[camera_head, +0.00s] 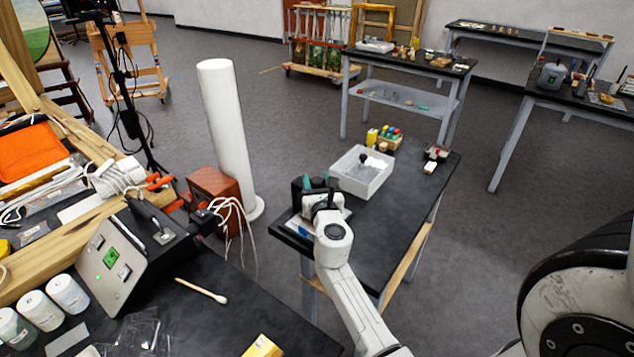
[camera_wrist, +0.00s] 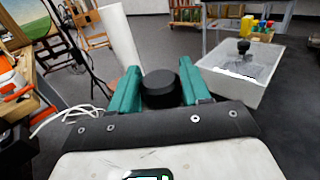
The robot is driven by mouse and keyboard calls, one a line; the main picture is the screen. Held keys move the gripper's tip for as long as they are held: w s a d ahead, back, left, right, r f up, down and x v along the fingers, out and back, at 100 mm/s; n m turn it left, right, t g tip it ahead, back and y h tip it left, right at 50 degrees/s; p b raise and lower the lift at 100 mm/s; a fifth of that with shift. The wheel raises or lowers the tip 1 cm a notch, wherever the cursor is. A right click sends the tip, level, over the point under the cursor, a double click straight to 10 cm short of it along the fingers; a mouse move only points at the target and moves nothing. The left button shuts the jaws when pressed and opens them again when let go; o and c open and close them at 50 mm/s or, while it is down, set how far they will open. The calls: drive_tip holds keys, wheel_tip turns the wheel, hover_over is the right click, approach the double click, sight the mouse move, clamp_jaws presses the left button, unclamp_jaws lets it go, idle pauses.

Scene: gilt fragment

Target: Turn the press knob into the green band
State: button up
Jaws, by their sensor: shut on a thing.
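In the wrist view a round black knob (camera_wrist: 161,90) sits between the two teal fingers of my gripper (camera_wrist: 159,70), which is shut on it. In the head view my gripper (camera_head: 320,190) is at the near left end of the black-topped table (camera_head: 400,217), beside a dark upright piece. The knob cannot be made out there behind my gripper. I cannot make out a green band or a pointer mark on the knob in either view.
A white tray (camera_head: 345,176) with a black-knobbed item stands just beyond my gripper. A tall white column (camera_head: 226,125) and a reddish-brown box (camera_head: 207,184) stand left.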

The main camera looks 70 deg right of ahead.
drive_tip(key=shift+m+g+h, duration=0.3)
drive_tip(key=shift+g, duration=0.1)
drive_tip(key=m+g+h, duration=0.1)
drive_tip(key=m+g, duration=0.1)
drive_tip(key=g, duration=0.1)
drive_tip(key=shift+w+a, duration=0.1)
drive_tip(key=shift+m+g+h+b, duration=0.55)
drive_tip(key=shift+m+g, duration=1.15)
drive_tip(key=shift+g, duration=0.9)
drive_tip(key=o, duration=0.9)
drive_tip(key=shift+o, duration=0.2)
drive_tip(key=a+b, duration=0.1)
drive_tip(key=a, duration=0.9)
drive_tip(key=shift+s+a, duration=0.25)
drive_tip(key=shift+a, duration=0.1)
